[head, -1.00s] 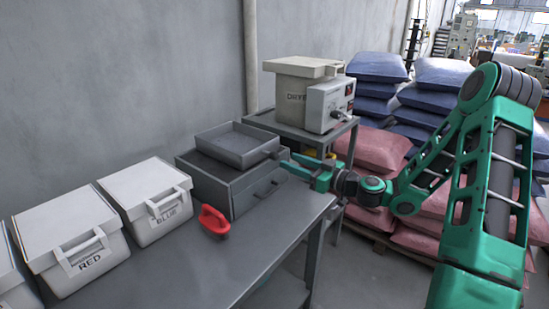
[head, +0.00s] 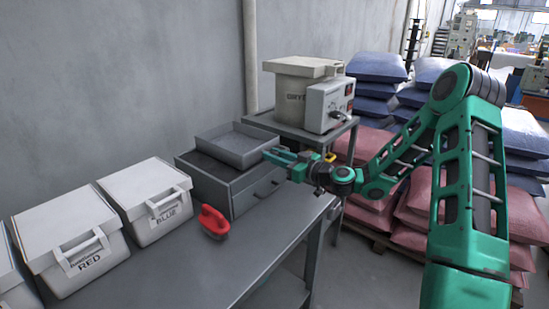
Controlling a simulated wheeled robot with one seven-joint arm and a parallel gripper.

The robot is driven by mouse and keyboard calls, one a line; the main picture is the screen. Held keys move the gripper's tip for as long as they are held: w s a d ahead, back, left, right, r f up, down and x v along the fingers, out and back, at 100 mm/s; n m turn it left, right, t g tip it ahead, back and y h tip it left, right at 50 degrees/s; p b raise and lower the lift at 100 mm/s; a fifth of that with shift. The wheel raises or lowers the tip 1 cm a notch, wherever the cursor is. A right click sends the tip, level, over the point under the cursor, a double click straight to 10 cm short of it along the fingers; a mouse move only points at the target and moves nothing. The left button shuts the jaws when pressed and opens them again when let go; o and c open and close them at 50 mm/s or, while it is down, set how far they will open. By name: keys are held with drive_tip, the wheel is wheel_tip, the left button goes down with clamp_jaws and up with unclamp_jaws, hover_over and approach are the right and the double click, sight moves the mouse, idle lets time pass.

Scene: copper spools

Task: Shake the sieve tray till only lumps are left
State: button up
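The sieve tray (head: 222,153) is a shallow grey rectangular tray with raised walls. It rests on top of a dark grey box with a drawer front (head: 250,193) on the bench. My gripper (head: 268,154) is at the tray's right end, where its short handle sticks out. The green fingers overlap the handle and mostly hide it. I cannot tell whether they are closed on it. The tray floor looks plain grey from here; no powder or lumps can be made out.
White lidded bins marked RED (head: 78,247) and BLUE (head: 160,212) stand left on the bench (head: 190,270). A red-handled brush (head: 213,221) lies before the box. A dryer (head: 300,90) stands behind on a side table. Stacked sacks (head: 375,150) fill the right.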

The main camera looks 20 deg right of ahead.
sight(254, 155)
clamp_jaws()
drive_tip(key=s+a, duration=0.1)
drive_tip(key=a, duration=0.1)
drive_tip(key=s+a, duration=0.1)
drive_tip(key=shift+s+a, duration=0.35)
drive_tip(key=o, duration=0.7)
unclamp_jaws()
drive_tip(key=shift+d, duration=0.1)
drive_tip(key=v, duration=1)
drive_tip(key=shift+s+d, duration=0.2)
drive_tip(key=shift+s, duration=0.05)
